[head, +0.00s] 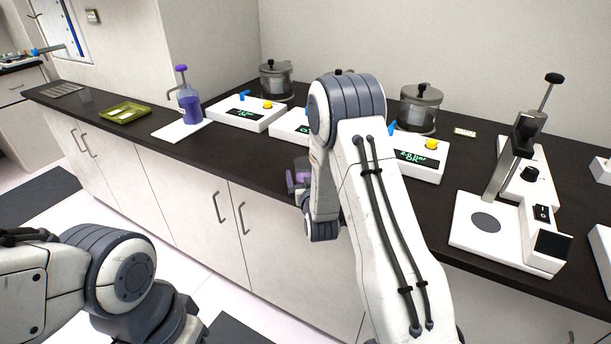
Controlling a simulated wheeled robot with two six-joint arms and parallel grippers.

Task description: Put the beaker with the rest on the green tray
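My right gripper (297,182) is at this vessel, mostly hidden behind my own wrist. Whether its fingers are closed on the vessel cannot be made out. My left arm is low at the left, in front of the cabinets, and its gripper is out of view.
A purple pump bottle (188,106) stands on a white pad (182,130) right of the tray. White devices with displays (246,113) and lidded glass pots (276,80) line the counter. A white press-like device (496,226) stands at the right.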

